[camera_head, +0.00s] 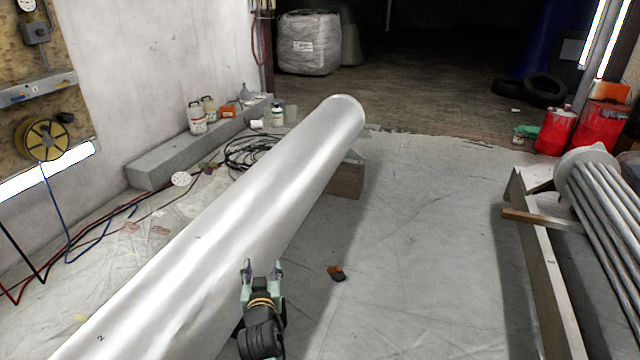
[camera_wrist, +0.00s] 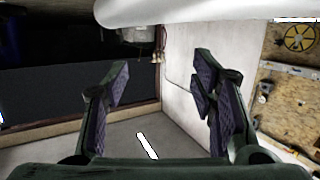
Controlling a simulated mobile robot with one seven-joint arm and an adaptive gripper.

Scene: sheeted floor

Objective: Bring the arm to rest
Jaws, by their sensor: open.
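My gripper (camera_head: 262,268) is at the lower middle of the head view, in front of or over the right side of a long pale cylinder (camera_head: 215,225). Its two fingers stand apart with nothing between them. In the wrist view my gripper (camera_wrist: 162,100) shows both dark pads wide apart and empty. A pale rounded surface (camera_wrist: 190,10) crosses the top of the wrist view, beyond the fingertips. I cannot tell how close the gripper is to the cylinder.
A wooden block (camera_head: 346,180) supports the cylinder's far end. A small orange-brown object (camera_head: 337,273) lies on the sheeted floor right of my gripper. A rack of metal tubes (camera_head: 605,200) stands at the right. The floor between (camera_head: 430,240) is mostly clear. Cables (camera_head: 250,152) lie at left.

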